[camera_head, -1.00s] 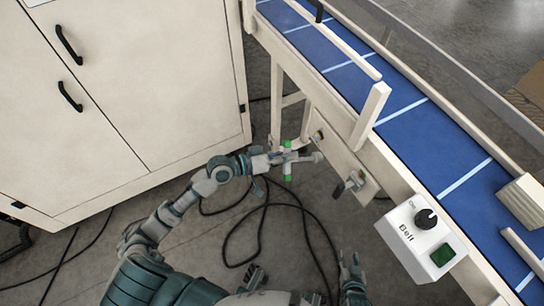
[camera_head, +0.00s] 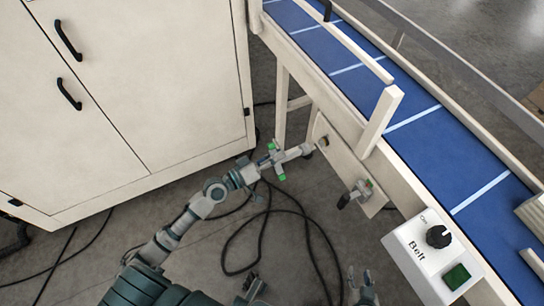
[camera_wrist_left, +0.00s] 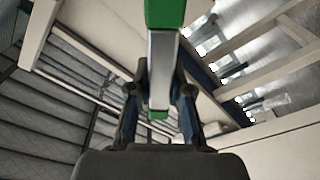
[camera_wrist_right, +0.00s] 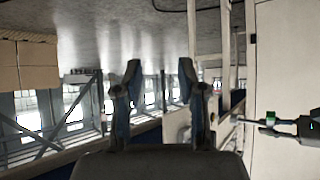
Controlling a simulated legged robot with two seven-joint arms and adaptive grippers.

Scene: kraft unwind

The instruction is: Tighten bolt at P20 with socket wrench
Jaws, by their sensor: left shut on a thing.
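My left gripper (camera_head: 268,161) is shut on the socket wrench (camera_head: 292,153), a grey tool with green ends. Its grey head points right, towards a dark round bolt (camera_head: 323,141) on the cream side plate under the conveyor. The head is close to the bolt; I cannot tell whether they touch. In the left wrist view the wrench (camera_wrist_left: 163,75) stands between both fingers (camera_wrist_left: 160,95). My right gripper (camera_wrist_right: 160,75) is open and empty in the right wrist view; its fingertips show at the bottom of the head view. No P20 label is readable.
A dark fitting with a green part (camera_head: 357,193) sits lower on the plate (camera_head: 338,160). The belt control box (camera_head: 425,262) is at the right, beside the blue conveyor (camera_head: 440,140). A cream cabinet (camera_head: 130,90) stands left. Black cables (camera_head: 262,235) lie on the floor.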

